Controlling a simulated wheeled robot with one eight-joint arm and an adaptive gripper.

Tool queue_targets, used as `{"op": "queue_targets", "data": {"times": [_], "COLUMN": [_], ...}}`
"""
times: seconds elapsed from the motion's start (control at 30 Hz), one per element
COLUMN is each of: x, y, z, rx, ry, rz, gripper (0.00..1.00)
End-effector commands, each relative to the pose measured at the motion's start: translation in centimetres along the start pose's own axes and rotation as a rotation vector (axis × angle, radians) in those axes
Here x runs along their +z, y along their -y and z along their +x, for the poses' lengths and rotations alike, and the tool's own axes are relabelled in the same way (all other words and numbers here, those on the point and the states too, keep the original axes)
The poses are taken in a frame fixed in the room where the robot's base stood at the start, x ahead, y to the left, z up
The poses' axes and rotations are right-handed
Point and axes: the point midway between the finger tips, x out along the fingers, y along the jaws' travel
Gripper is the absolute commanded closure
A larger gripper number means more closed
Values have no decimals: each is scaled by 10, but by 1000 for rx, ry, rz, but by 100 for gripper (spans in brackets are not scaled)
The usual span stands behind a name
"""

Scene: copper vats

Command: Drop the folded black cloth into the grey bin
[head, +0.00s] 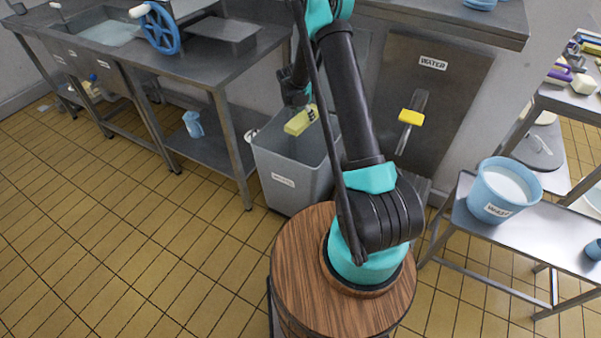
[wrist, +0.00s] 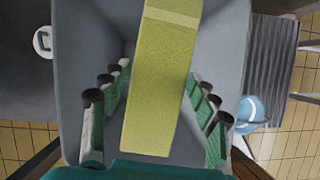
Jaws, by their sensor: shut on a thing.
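I see no folded black cloth in either view. My gripper (wrist: 160,88) has its fingers on both sides of a yellow block-like thing (wrist: 158,60) with a paler band near one end, and is shut on it. In the head view this yellow thing (head: 299,122) shows over the open top of the grey bin (head: 272,158). In the wrist view the bin's inner wall (wrist: 222,40) lies around and below it. The bin has a white label on its front. My arm hides part of the bin's right side.
A steel table with a blue wheel (head: 161,30) stands left of the bin. A blue jug (head: 193,124) is on its lower shelf. A steel tank marked water (head: 430,95) stands behind right. A blue bucket (head: 492,200) is on a bench at right. The tiled floor at left is clear.

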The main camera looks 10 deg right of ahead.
Motion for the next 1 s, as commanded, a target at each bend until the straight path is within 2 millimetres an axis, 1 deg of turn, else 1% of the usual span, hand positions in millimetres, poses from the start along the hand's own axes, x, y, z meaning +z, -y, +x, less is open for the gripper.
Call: {"op": "queue_targets", "data": {"times": [0.2,0.4,0.6,0.83,0.87,1.0], "x": [-10,-16,-19,-19,-19,-19], "y": [0,0,1,1,1,1], "z": [23,40,45,46,46,46], "rx": [-1,-2,-2,-2,-2,-2], "ry": [0,0,-1,-1,-1,-1], "rz": [2,2,3,3,3,3], "gripper": [77,77,77,77,37,19]}}
